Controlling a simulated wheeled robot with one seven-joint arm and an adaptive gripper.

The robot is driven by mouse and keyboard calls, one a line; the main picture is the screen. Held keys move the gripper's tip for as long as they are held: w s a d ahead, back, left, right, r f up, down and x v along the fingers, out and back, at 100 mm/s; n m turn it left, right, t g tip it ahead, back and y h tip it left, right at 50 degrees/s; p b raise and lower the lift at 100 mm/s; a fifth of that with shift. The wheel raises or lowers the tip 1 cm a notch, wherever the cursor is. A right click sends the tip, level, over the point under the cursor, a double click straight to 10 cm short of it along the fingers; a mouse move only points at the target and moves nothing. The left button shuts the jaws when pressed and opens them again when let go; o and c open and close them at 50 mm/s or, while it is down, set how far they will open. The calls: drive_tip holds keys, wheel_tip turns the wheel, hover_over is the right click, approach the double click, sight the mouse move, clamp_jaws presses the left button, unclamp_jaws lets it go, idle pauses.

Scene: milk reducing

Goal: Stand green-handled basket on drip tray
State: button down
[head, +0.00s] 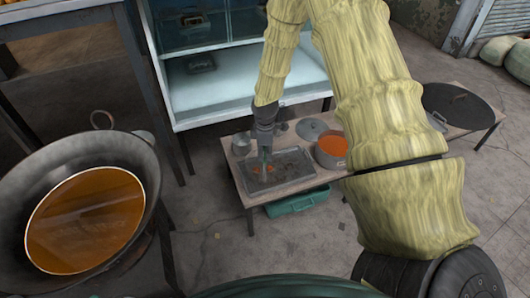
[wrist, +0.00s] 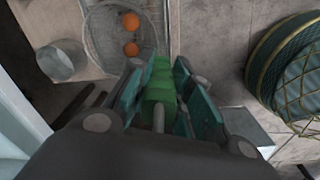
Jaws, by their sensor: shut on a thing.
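My gripper (head: 265,155) is shut on a green handle (wrist: 160,82), which lies between its teal finger pads in the wrist view. The basket (wrist: 98,38) is round wire mesh with two orange pieces in it, beyond the fingertips. In the head view the drip tray (head: 302,173) is a dark rectangular tray with a grey rim on the low table. The gripper points down over the tray's left part, where the orange pieces show. The basket's mesh is too faint there to tell whether it touches the tray.
A small metal cup (head: 241,144) stands left of the tray; it also shows in the wrist view (wrist: 62,61). A pot of orange liquid (head: 331,149) and a lid (head: 311,128) stand close on the right. A large pan (head: 45,170) is at left. A teal crate (head: 297,202) sits under the table.

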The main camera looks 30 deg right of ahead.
drive_tip(key=shift+f, duration=0.2)
drive_tip(key=c, duration=1.2)
unclamp_jaws()
drive_tip(key=shift+s+r, duration=0.1)
drive_tip(key=shift+r, duration=5.9)
